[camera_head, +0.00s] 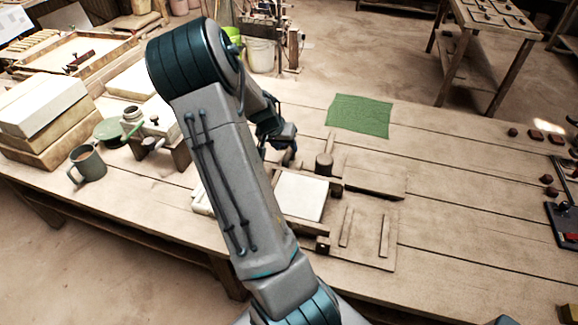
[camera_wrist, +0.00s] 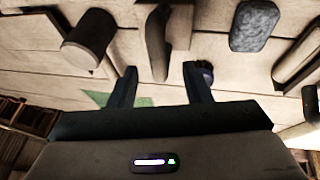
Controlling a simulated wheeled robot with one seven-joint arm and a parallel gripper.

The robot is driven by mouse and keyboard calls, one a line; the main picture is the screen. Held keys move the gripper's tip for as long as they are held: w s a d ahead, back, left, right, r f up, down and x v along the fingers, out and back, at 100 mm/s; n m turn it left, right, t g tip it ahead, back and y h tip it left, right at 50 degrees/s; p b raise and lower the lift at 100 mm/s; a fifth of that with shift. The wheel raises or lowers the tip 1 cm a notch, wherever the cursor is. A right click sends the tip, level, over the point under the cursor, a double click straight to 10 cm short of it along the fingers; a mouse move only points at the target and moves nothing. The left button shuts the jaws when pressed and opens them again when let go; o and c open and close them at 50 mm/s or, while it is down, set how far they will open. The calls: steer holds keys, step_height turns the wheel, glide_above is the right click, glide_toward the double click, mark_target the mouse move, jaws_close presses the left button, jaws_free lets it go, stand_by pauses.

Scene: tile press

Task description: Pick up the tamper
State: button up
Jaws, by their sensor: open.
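A wooden cylinder with a thinner upright handle, which looks like the tamper (camera_head: 324,165), stands on the table right of my gripper (camera_head: 284,150). What appears to be the same cylinder shows at upper left in the wrist view (camera_wrist: 88,40), outside my fingers. My gripper is open and empty in the wrist view (camera_wrist: 158,80). A long wooden piece (camera_wrist: 157,42) lies beyond the gap between its fingertips; I cannot tell what it is. My arm hides part of the table around the gripper in the head view.
A pale slab (camera_head: 302,196) and wooden press boards (camera_head: 368,235) lie in front. A green cloth (camera_head: 360,115) lies behind. A grey stone (camera_wrist: 255,25) and a dark round brush-like thing (camera_wrist: 203,70) are near my fingers. A mug (camera_head: 88,164) and stacked boxes (camera_head: 45,120) stand left.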

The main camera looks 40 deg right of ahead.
mark_target(288, 150)
steer(key=x, duration=0.5)
steer(key=shift+s+p, duration=0.1)
steer(key=shift+p, duration=0.2)
steer(key=shift+r, duration=0.1)
jaws_close()
step_height(288, 150, up, 10)
steer(key=shift+r+b, duration=0.1)
steer(key=shift+b, duration=0.2)
